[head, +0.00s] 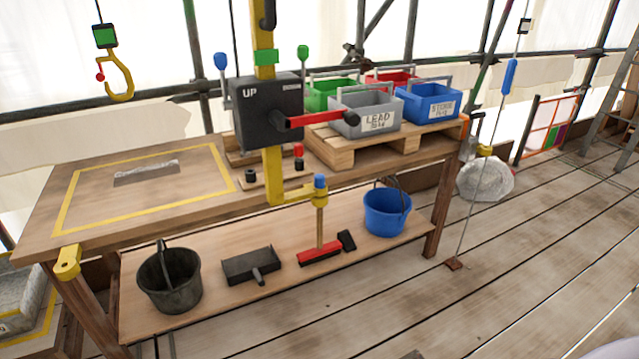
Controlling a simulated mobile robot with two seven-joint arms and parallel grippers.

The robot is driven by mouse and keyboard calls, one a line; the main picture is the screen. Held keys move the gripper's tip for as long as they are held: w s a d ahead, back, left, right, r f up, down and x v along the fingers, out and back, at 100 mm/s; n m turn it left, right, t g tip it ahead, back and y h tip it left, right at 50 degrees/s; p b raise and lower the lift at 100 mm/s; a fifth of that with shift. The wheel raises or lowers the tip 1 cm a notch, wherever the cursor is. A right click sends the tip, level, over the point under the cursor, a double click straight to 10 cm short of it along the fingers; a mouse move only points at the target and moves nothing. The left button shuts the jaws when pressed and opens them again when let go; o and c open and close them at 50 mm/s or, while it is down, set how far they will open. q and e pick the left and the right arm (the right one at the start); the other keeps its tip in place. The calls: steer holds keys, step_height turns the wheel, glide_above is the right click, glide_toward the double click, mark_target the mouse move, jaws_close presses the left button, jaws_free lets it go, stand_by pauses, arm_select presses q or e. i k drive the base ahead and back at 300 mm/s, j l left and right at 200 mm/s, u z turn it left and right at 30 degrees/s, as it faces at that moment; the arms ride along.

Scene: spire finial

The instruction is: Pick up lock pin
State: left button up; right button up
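I cannot clearly single out the lock pin. A small red-topped peg (298,151) stands upright on a small wooden board at the back of the workbench (110,215), behind the yellow post. A black piece (299,165) is just below it and another small black piece (250,176) is to the left; I cannot tell whether any of these is the lock pin. Neither of my grippers is in view.
A black "UP" control box (262,108) with a red handle is on a yellow post (272,175). Crates, including a grey LEAD one (364,112), stand on a pallet. A yellow hook (120,80) hangs left. Buckets, a dustpan and a brush occupy the lower shelf (225,300). The right floor is mostly clear.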

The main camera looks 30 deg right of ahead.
mark_target(320, 178)
steer(key=i+l, duration=0.15)
steer(key=l, duration=0.2)
steer(key=i+l, duration=0.15)
steer(key=l, duration=0.2)
steer(key=i+l, duration=0.2)
steer(key=l, duration=0.15)
steer(key=i+l, duration=0.15)
steer(key=l, duration=0.2)
